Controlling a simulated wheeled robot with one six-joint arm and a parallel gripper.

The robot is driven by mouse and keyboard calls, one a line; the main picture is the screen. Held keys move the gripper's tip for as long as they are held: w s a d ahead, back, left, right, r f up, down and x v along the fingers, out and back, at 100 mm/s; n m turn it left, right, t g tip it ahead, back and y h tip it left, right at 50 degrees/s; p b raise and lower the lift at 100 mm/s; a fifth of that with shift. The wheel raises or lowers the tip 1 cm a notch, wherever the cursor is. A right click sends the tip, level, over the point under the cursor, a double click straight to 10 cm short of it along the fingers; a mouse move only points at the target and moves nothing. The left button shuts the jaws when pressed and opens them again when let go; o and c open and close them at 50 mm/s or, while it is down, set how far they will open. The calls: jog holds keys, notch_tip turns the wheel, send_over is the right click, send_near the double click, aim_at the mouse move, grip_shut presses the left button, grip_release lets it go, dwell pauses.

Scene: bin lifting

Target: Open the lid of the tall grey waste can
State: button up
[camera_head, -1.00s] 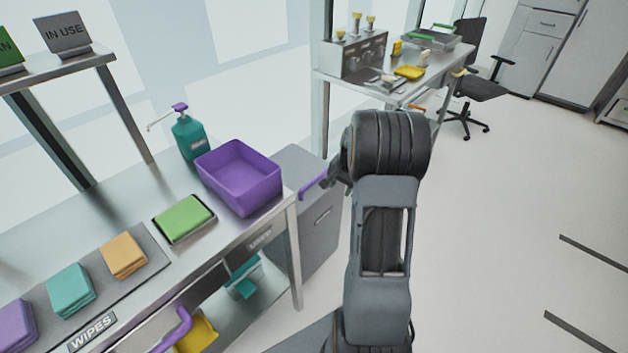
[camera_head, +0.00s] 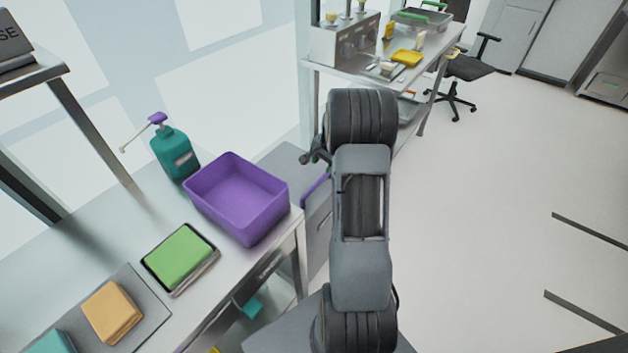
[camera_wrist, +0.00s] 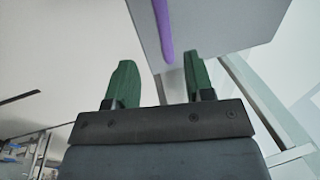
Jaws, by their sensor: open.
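The tall grey waste can (camera_head: 317,232) stands behind the end of the steel table, partly hidden by the purple tub and my arm. Its lid (camera_head: 277,158) looks closed. A purple handle (camera_head: 315,189) runs along the lid's front edge. In the wrist view, the can (camera_wrist: 222,28) fills the upper right, with the purple handle (camera_wrist: 163,28) along its edge. My gripper (camera_wrist: 160,82) has two green fingers, open, with nothing between them. The handle lies beyond the fingertips, nearer the right finger; contact cannot be told. In the head view, my gripper (camera_head: 312,158) is small and partly hidden by my wrist.
The steel table (camera_head: 215,290) holds a purple tub (camera_head: 238,205), a teal pump bottle (camera_head: 172,150), a green wipe stack (camera_head: 178,256) and an orange one (camera_head: 112,310). A second bench (camera_head: 432,55) and a chair (camera_head: 468,68) stand behind.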

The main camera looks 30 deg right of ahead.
aim_at(316, 183)
jog(key=f, duration=0.3)
jog(key=w+f, duration=0.1)
jog(key=f, duration=0.3)
jog(key=w+a+f, duration=0.1)
jog(key=f, duration=0.3)
jog(key=shift+w+a+f, duration=0.1)
jog(key=shift+w+f, duration=0.05)
jog(key=shift+c, duration=0.4)
grip_shut()
